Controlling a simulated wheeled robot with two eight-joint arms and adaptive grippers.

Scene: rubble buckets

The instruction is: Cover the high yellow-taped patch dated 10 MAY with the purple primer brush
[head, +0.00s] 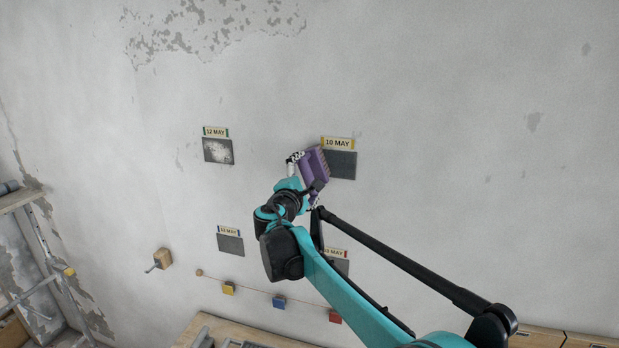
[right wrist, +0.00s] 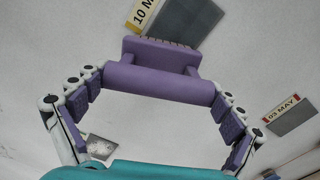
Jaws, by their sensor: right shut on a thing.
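The patch dated 10 MAY (head: 343,165) is a plain dark grey square high on the wall, under a yellow-ended tape label (head: 338,143). It also shows at the top of the right wrist view (right wrist: 185,18). My right gripper (head: 306,180) is shut on the purple brush (head: 316,164), whose handle also shows between the fingers in the right wrist view (right wrist: 160,82). The bristles point toward the patch and overlap its left edge in the head view. I cannot tell whether they touch it. The visible patch surface is uncoated grey. My left gripper is not in view.
A green-taped 12 MAY patch (head: 217,151) with a whitish smear is left; a blue-taped patch (head: 230,244) is below it. A red-taped patch (head: 341,266) is partly behind my arm. A wooden wall block (head: 162,258) with a peg and a string of coloured blocks are lower.

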